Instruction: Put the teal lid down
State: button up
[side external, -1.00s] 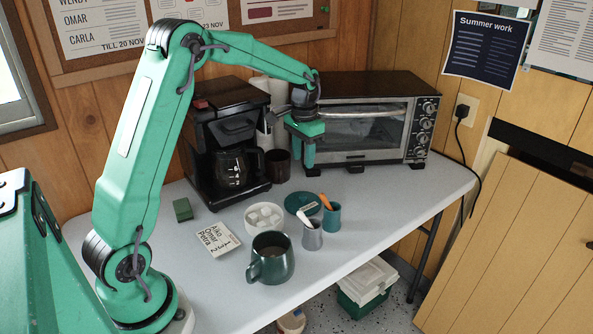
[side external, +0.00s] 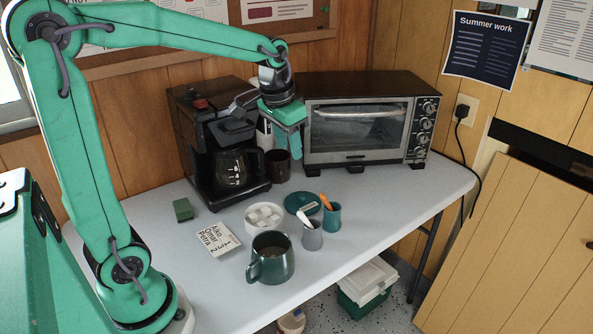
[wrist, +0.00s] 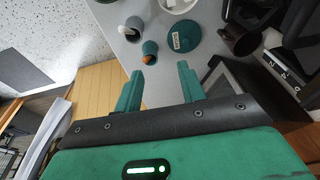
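The teal lid (side external: 293,204) lies flat on the table between the white bowl and the small teal cup. In the wrist view the lid (wrist: 181,42) is a round disc with a pale label, ahead of the fingers and clear of them. My gripper (side external: 291,152) hangs in the air above and behind the lid, in front of the toaster oven's left end. In the wrist view my gripper (wrist: 159,80) has its two fingers well apart with nothing between them.
The teal cup (side external: 331,219) with an orange-handled item, the grey cup (side external: 312,238), the white bowl (side external: 263,226) of pale cubes and the big mug (side external: 272,264) stand close by. The coffee maker (side external: 203,130) and toaster oven (side external: 340,160) stand behind. The table's right end (side external: 420,190) is clear.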

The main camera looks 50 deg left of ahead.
jog(key=s+d+t, duration=0.1)
jog(key=s+d, duration=0.2)
jog(key=s, duration=0.4)
jog(key=s+d+t, duration=0.2)
jog(key=s+d, duration=0.1)
jog(key=s, duration=0.5)
jog(key=shift+s+r, duration=0.15)
jog(key=shift+s, duration=0.1)
